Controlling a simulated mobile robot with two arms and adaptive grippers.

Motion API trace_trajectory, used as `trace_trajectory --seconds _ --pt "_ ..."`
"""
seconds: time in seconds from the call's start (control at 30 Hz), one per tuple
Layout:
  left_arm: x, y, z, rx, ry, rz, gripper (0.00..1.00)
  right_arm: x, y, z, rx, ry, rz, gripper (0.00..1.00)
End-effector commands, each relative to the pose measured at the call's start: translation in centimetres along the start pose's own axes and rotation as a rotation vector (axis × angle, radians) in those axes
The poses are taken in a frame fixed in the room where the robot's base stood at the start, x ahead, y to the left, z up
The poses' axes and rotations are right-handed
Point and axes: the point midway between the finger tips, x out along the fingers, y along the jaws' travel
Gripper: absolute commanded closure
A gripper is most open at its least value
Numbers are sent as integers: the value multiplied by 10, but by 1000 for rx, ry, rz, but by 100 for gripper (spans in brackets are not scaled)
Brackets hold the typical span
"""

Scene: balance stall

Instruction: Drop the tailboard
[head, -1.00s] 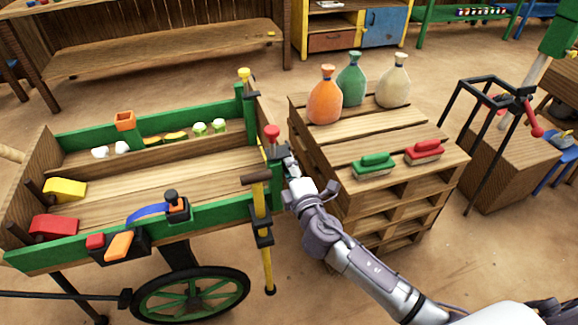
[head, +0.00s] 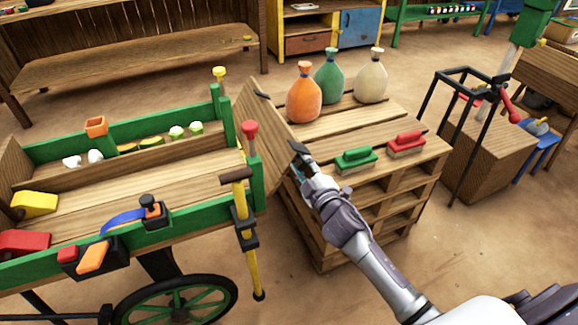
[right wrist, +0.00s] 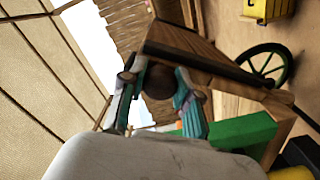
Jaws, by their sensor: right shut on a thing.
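The tailboard (head: 262,135) is the plain wooden panel at the right end of the green cart (head: 60,268). It leans outward, away from the cart bed, and is partly lowered. My right gripper (head: 298,152) is at its outer near edge, beside the pallets. In the right wrist view the fingers (right wrist: 158,97) close around a dark rounded part of the tailboard (right wrist: 195,45). The exact contact is partly hidden. A red-knobbed post (head: 250,150) and a yellow-knobbed post (head: 219,80) stand at the cart's end corners. My left gripper is out of view.
A pallet stack (head: 340,215) stands close right of the tailboard, with an orange sack (head: 304,98), green sack, cream sack and green brush (head: 355,159) and red brush on top. A yellow prop (head: 242,215) hangs on the cart's near side. A black frame (head: 470,77) stands farther right.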

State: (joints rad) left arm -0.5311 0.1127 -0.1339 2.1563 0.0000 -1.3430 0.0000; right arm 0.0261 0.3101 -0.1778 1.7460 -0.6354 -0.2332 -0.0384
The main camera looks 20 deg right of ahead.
Motion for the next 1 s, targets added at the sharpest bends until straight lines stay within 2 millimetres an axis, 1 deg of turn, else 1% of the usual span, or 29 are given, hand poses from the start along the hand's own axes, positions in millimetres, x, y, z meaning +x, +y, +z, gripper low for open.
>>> trace_trajectory --seconds 0.03,0.3,0.5,0.7,0.73,1.0 --pt "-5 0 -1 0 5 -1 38 0 -4 11 48 -5 -2 100" --pt "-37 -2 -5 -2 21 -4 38 0 -14 50 303 -5 -1 100" --pt "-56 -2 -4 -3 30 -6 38 0 -26 75 481 -5 0 100" --pt "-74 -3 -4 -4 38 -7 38 0 -40 93 624 -4 -1 100" --pt "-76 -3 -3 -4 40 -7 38 0 -42 95 642 -5 -1 100" --pt "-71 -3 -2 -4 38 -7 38 0 -54 107 753 -3 -1 100"
